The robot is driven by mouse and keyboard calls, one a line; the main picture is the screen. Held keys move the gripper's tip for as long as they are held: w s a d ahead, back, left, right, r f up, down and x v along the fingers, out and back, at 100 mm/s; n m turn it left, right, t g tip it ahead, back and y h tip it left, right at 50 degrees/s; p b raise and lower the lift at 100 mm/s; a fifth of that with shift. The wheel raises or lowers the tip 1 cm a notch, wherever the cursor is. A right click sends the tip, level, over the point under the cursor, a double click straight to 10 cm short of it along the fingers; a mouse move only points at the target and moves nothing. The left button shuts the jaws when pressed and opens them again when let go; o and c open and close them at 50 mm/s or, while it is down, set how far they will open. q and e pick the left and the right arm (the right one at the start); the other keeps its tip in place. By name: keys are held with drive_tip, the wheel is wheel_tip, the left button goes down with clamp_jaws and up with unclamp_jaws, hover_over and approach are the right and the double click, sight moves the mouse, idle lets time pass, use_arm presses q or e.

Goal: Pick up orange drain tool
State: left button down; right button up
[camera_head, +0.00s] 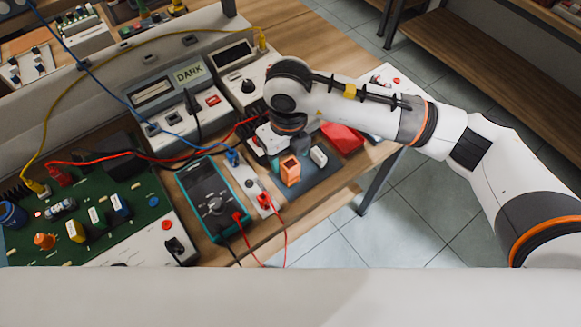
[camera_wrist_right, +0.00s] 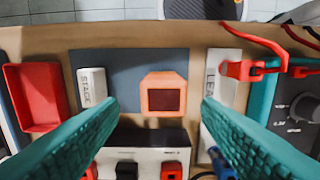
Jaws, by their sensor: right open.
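The orange drain tool appears as a small orange block with a dark recessed face. It stands on a dark mat (camera_head: 310,176) in the head view (camera_head: 290,170) and between my fingers' outlines in the right wrist view (camera_wrist_right: 150,99). My right gripper (camera_wrist_right: 159,108) is open and empty, its teal fingers on either side of the block in the picture and apart from it. In the head view the right wrist hangs just behind the block, its fingers mostly hidden. My left gripper is not in view.
A white labelled block (camera_wrist_right: 93,87) stands on the mat beside the orange one. A red tray (camera_wrist_right: 35,122) lies beyond it. A white labelled strip (camera_wrist_right: 218,68) and a teal multimeter (camera_head: 211,196) with red leads flank the other side. Instruments and cables crowd behind.

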sight(290, 163)
drive_tip(key=f, duration=0.1)
drive_tip(key=f+p, duration=0.1)
drive_tip(key=f, duration=0.1)
drive_tip(key=s+f, duration=0.1)
drive_tip(key=f, duration=0.1)
drive_tip(key=shift+d+f+p, duration=0.15)
drive_tip(key=shift+f+p, duration=0.1)
drive_tip(key=shift+p, duration=0.15)
drive_tip(key=shift+w+f, duration=0.1)
drive_tip(key=shift+f, duration=0.05)
drive_tip(key=c, duration=1)
drive_tip(key=shift+c, duration=0.2)
